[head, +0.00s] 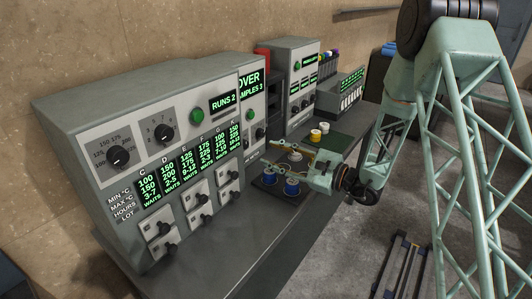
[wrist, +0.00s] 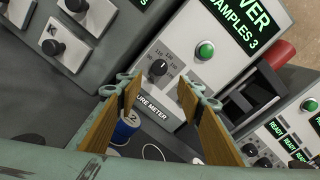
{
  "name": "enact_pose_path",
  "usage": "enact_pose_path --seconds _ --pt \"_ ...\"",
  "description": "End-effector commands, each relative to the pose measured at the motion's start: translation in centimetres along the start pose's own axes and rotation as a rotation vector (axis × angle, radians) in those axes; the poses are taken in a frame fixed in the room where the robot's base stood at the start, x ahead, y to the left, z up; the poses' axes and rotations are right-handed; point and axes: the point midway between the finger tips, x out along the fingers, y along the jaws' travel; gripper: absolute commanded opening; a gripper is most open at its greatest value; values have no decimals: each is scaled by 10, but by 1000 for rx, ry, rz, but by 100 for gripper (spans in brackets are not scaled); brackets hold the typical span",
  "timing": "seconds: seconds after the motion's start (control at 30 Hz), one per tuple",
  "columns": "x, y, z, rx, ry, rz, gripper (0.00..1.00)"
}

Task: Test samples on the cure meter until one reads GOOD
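The cure meter (wrist: 158,100) is a grey panel at the upper middle of the wrist view. It has a round knob (wrist: 157,68), a green button (wrist: 205,50) and a screen whose visible text includes "OVER" and "SAMPLES 3" in the head view (head: 250,83). My gripper (wrist: 157,84) is open, its two brown-padded fingers apart with nothing between them, pointing at the panel near the knob. Two blue samples (head: 270,178) (head: 292,187) stand on a dark mat below my gripper. One shows a "2" in the wrist view (wrist: 127,127). A pale piece (head: 295,157) sits partly behind the fingers.
A large control panel (head: 160,130) with dials, a "RUNS 2" screen and switches stands left of the meter. A yellow sample (head: 316,135) and a white-topped one (head: 325,128) stand farther back. More grey machines (head: 295,75) line the wall. The bench front (head: 235,240) is clear.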

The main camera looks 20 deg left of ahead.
Motion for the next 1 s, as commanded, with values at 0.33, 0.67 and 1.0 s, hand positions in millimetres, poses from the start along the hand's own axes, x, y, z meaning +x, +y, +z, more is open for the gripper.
enact_pose_path --seconds 0.33,0.67,1.0 --pt "-11 0 0 -1 0 0 34" --pt "-12 -1 0 2 0 -1 23" --pt "-31 -31 -4 75 10 -29 0"
